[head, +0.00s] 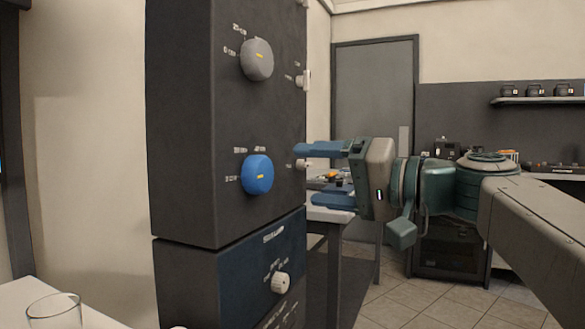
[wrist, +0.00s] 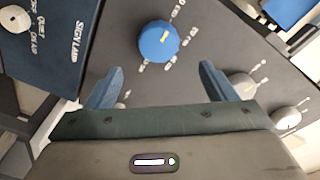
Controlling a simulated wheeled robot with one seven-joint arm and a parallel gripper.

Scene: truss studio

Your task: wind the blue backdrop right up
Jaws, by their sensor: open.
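A round blue knob (head: 257,175) with a short yellow mark sits on the front of a tall dark control box (head: 195,110). Small white lettering surrounds it, too small to read surely. My gripper (head: 304,174) is open and empty, to the right of the knob in the head view, fingers pointing toward the box. In the wrist view the blue knob (wrist: 158,41) lies ahead, between and just beyond the two spread fingertips (wrist: 161,69); they look apart from it.
A grey knob (head: 257,59) sits above the blue one. Small white controls (head: 303,80) are near the box's right edge. Below is a navy "SIGN LAMP" panel (head: 225,285) with a cream knob (head: 280,283). A glass (head: 54,311) stands on a pale surface at lower left.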

